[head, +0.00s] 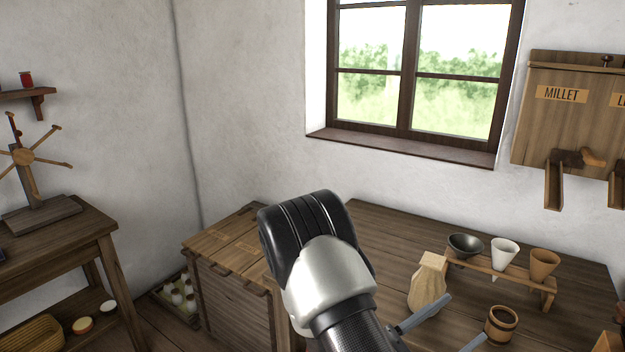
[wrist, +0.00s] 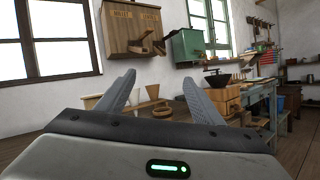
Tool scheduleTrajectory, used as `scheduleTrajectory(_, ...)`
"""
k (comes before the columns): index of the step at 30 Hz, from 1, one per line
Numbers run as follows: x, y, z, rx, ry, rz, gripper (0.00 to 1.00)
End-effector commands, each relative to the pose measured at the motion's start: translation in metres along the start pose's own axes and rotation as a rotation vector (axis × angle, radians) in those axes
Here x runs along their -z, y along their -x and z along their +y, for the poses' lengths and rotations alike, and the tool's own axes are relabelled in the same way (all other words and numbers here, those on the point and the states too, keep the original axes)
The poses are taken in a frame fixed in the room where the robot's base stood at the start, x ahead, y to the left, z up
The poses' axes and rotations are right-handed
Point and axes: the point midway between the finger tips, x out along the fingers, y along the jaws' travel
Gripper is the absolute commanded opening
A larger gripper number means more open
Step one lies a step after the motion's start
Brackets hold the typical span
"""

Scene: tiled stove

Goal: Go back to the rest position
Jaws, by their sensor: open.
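My gripper (wrist: 162,92) is open in the wrist view, with its two grey fingers spread and nothing between them. In the head view my arm rises in front of the wooden table (head: 395,235), and the finger ends (head: 466,316) show at the lower right, between a pale wooden sack-shaped block (head: 428,285) and a wooden mug (head: 501,322). Most of the gripper is hidden or out of frame there. I cannot tell its height above the table.
A rack (head: 500,272) holds a dark bowl (head: 465,245), a white cup (head: 504,252) and a brown cup (head: 544,264). A millet dispenser (head: 560,120) hangs on the wall. A slatted wooden chest (head: 232,290) stands left of the table, and a side table (head: 60,245) stands further left.

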Motion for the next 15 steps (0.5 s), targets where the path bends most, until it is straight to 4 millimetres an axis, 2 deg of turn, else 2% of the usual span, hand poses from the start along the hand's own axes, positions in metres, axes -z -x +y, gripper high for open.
scheduleTrajectory(1, -0.018, -0.012, -0.016, 0.140, -0.039, 0.009, 0.61)
scheduleTrajectory(3, -0.035, -0.020, -0.041, 0.320, -0.083, 0.035, 0.61)
scheduleTrajectory(7, -0.059, -0.016, -0.085, 0.642, -0.187, 0.117, 0.61)
scheduleTrajectory(9, -0.068, -0.007, -0.103, 0.806, -0.259, 0.175, 0.61)
scheduleTrajectory(12, -0.077, 0.013, -0.121, 1.021, -0.379, 0.276, 0.61)
scheduleTrajectory(15, -0.084, 0.037, -0.127, 1.214, -0.521, 0.394, 0.61)
